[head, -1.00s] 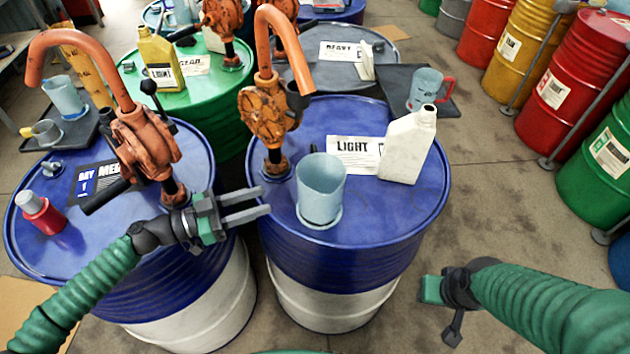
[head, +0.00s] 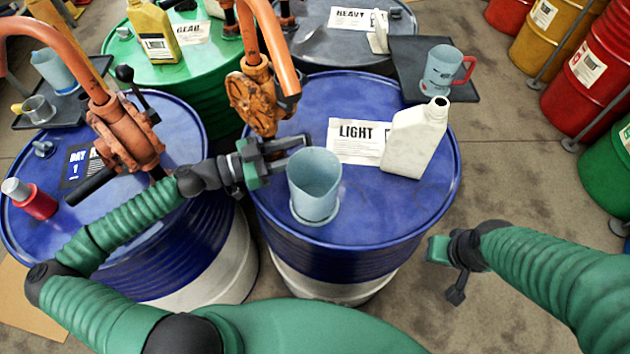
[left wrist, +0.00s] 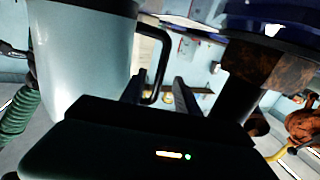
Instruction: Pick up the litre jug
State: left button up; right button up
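The pale blue litre jug (head: 315,183) stands upright on the front edge of the blue drum labelled LIGHT. My left gripper (head: 288,150) reaches in from the left at the jug's far left side, its fingertips partly hidden behind the jug. In the left wrist view the jug (left wrist: 85,60) fills the upper left, with its dark handle (left wrist: 162,60) to the right of its body. The left fingers (left wrist: 160,92) are apart, with the handle's lower part showing between them. My right gripper (head: 445,255) hangs right of the drum, away from the jug; its fingers are unclear.
An orange pump (head: 258,100) rises close behind my left gripper. A white bottle (head: 415,140) and a LIGHT label (head: 358,140) are on the drum (head: 400,215). A jug with a red handle (head: 443,72) stands on a dark tray behind.

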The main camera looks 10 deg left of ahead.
pick_arm(q)
jog(key=shift+w+d, duration=0.1)
jog(key=shift+d, duration=0.2)
jog(key=shift+a, duration=0.1)
jog(key=shift+a, duration=0.25)
jog(key=c, duration=0.5)
jog(key=shift+c, duration=1.1)
jog(key=shift+d, duration=0.15)
grip_shut()
